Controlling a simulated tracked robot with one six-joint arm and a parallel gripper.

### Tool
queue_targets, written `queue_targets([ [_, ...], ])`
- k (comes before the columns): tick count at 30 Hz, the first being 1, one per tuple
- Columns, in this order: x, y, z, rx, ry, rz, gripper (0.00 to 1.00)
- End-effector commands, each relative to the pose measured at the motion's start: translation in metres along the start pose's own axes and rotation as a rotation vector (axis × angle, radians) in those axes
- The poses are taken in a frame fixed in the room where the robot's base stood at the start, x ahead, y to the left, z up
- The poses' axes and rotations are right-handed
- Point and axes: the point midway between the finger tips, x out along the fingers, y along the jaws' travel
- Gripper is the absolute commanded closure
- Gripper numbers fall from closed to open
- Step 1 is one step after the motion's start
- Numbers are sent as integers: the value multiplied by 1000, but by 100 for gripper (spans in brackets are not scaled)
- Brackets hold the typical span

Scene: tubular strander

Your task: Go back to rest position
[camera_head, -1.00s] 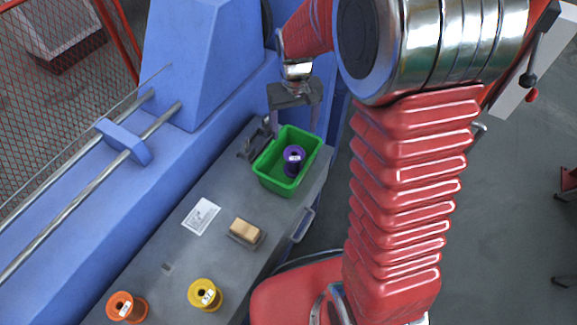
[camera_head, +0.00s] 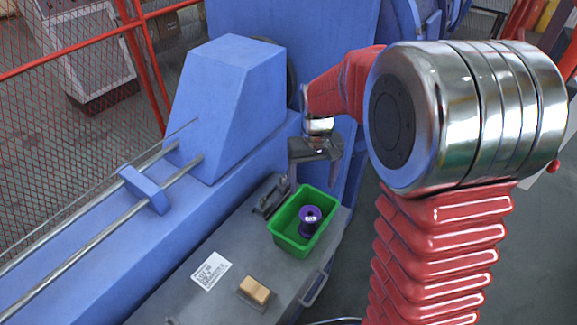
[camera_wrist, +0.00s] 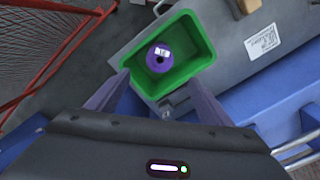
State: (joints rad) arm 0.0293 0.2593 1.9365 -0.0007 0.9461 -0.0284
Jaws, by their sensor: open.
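My gripper (camera_head: 318,170) hangs above the far end of the grey bench, over the back edge of a green bin (camera_head: 277,240). In the wrist view my gripper (camera_wrist: 160,92) has its two fingers spread apart with nothing held between them. A purple spool (camera_head: 310,221) with a white label stands inside the green bin. The spool also shows in the wrist view (camera_wrist: 159,58), ahead of the fingers, against the bin's inner wall. My red arm reaches from the right side of the head view.
A tan block (camera_head: 255,289) and a white printed sheet (camera_head: 212,271) lie on the grey bench. The blue machine (camera_head: 225,100) with steel rods runs along the left. A red mesh fence (camera_head: 80,110) stands behind it. Grey floor is open on the right.

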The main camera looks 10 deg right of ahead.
Motion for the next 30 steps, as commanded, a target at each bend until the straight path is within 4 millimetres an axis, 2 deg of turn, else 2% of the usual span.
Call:
queue_targets([
  [5,1,0,1,4,0,0,26],
  [9,12,0,16,7,-27,-1,26],
  [11,10,-1,25,9,-28,-1,26],
  [30,-58,-7,116,14,120,1,26],
])
